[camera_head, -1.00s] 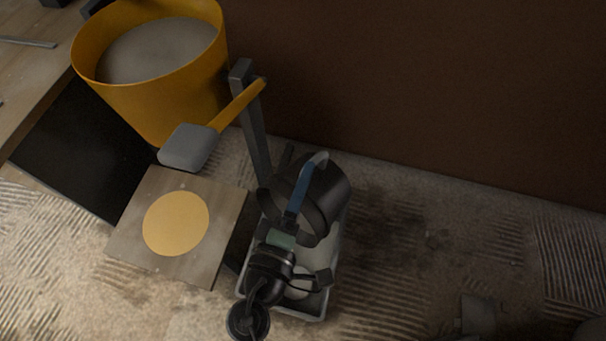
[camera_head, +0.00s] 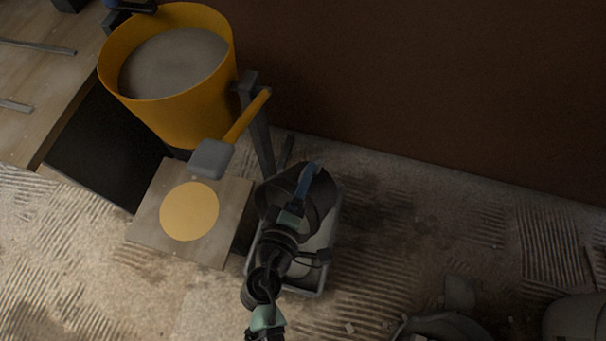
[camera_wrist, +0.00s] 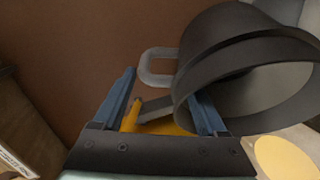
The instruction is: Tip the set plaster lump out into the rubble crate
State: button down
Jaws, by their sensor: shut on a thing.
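A dark bucket (camera_head: 321,195) is tilted over the rear part of the grey rubble crate (camera_head: 326,265) on the floor. My gripper (camera_head: 310,176) is shut on the bucket at its upper side. In the wrist view, the bucket (camera_wrist: 225,42) lies to the right with its wide mouth facing down and right, and a pale grey loop handle (camera_wrist: 146,68) sticks out at its left. My gripper (camera_wrist: 165,95) has its blue fingers beside it. A pale grey surface shows within the bucket's mouth; I cannot tell whether it is the plaster lump. My arm hides part of the crate.
A large yellow tub (camera_head: 190,115) of grey material stands behind left. A board with a yellow disc (camera_head: 189,211) lies left. A brown wall (camera_head: 430,90) is behind. Dark containers lie at lower right.

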jog(key=shift+r+m+g+y+p, duration=0.3)
jog(key=shift+r+g+y+p, duration=0.45)
jog(key=shift+p, duration=3.5)
jog(key=shift+r+m+g+y+p, duration=0.4)
jog(key=shift+g+p, duration=0.65)
jog(key=shift+p, duration=3.2)
jog(key=g+y+p, duration=0.1)
jog(key=p, duration=0.4)
jog(key=g+y+p, duration=0.1)
jog(key=p, duration=0.4)
jog(key=shift+r+g+p, duration=0.3)
jog(key=shift+p, duration=0.1)
jog(key=shift+r+m+p, duration=0.1)
jog(key=shift+m+p, duration=0.2)
jog(key=shift+p, duration=0.15)
jog(key=shift+g+y+p, duration=0.35)
jog(key=shift+g+p, duration=0.15)
jog(key=shift+p, duration=0.2)
jog(key=shift+d, duration=0.15)
jog(key=shift+w+r+m+g+y+b, duration=0.1)
jog(key=shift+r+m+g+y+b, duration=0.1)
jog(key=shift+g+y+b, duration=0.25)
jog(key=shift+r+m+g+y+b, duration=0.1)
jog(key=shift+m+g+y+b, duration=0.15)
jog(key=shift+g+y, duration=0.4)
jog(key=shift+r+g, duration=0.2)
jog(key=shift+g, duration=0.2)
